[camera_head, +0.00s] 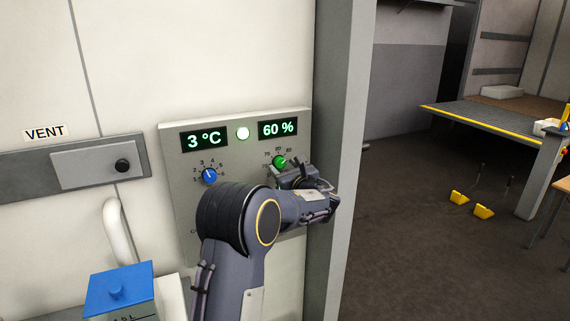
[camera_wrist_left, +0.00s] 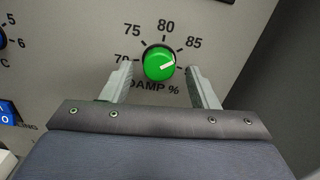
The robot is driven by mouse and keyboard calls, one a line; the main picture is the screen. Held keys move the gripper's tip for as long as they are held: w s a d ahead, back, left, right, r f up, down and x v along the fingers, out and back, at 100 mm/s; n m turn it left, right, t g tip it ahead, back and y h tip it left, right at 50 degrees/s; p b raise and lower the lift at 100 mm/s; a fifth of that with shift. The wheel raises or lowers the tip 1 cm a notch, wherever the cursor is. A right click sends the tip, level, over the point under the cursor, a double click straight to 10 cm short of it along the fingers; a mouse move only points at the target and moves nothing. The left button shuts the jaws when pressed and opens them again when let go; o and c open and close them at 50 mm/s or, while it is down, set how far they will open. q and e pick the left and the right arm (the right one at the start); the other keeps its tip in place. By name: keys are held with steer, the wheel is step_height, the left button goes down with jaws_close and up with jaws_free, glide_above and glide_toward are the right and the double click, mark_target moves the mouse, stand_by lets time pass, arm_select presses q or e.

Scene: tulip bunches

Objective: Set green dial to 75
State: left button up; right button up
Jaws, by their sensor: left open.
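The green dial (camera_head: 279,162) is on the right half of a grey control panel (camera_head: 182,224). In the left wrist view the green dial (camera_wrist_left: 158,64) sits under an arc of marks reading 70, 75, 80 and 85, above a "DAMP %" label. Its white pointer line points right and slightly up, clockwise past the 85 mark. My left gripper (camera_head: 288,171) is open, with one finger on each side of the dial and gaps visible between fingers and dial. My right gripper is not in view.
The panel displays read "3 °C" (camera_head: 204,139) and "60 %" (camera_head: 278,128), with a lit round lamp (camera_head: 243,133) between them. A blue dial (camera_head: 209,176) is left of the green one. A grey post (camera_head: 340,120) stands close right of the panel.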

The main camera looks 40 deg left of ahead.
arm_select(q)
steer(key=shift+w+a, duration=0.15)
steer(key=shift+a, duration=0.25)
steer(key=c, duration=1)
steer(key=shift+f+b, duration=0.15)
steer(key=shift+b, duration=0.35)
steer(key=n+b, duration=0.2)
steer(key=b, duration=0.1)
steer(key=n+b, duration=0.2)
steer(key=b, duration=0.1)
steer(key=n+b, duration=0.2)
steer(key=b, duration=0.1)
steer(key=shift+d+f+b, duration=0.1)
steer(key=shift+f+b, duration=0.15)
steer(key=shift+b, duration=0.15)
steer(key=n+b, duration=0.7)
steer(key=b, duration=0.1)
steer(key=shift+r+n, duration=0.15)
steer(key=shift+n, duration=0.15)
steer(key=n+b, duration=0.3)
steer(key=shift+r, duration=0.15)
steer(key=shift+r+n+b, duration=0.1)
steer(key=shift+n+b, duration=0.7)
steer(key=shift+n, duration=0.8)
